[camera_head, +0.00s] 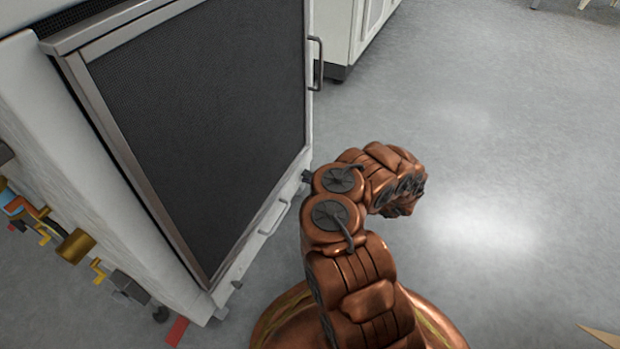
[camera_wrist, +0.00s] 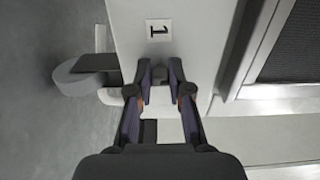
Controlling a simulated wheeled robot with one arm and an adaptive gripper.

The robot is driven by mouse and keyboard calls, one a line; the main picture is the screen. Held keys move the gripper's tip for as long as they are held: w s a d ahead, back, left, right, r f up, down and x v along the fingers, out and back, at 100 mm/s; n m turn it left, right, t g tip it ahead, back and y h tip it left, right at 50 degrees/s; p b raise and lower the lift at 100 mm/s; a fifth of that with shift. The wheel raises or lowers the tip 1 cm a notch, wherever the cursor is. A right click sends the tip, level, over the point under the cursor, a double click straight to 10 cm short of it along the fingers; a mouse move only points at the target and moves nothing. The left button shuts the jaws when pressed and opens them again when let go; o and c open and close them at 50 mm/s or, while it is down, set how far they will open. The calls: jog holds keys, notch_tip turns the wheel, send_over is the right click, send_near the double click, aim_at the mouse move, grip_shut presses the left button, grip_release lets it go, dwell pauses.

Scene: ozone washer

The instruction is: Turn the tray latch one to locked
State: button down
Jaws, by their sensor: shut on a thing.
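In the wrist view, my gripper (camera_wrist: 160,71) has both fingertips closed in on a small dark piece, which appears to be tray latch one (camera_wrist: 159,77). The latch sits on a pale panel, just below a white label marked "1" (camera_wrist: 158,30). The fingers hide much of the latch, so I cannot tell its exact angle.
The washer's dark mesh door has a vertical handle (camera_head: 317,64). A lower handle (camera_head: 273,217) is near the floor. Coloured valves and pipes (camera_head: 75,245) line its left side. A white cabinet (camera_head: 350,30) stands behind.

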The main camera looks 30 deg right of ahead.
jog(key=c, duration=1.1)
grip_release()
jog(key=v, duration=1.2)
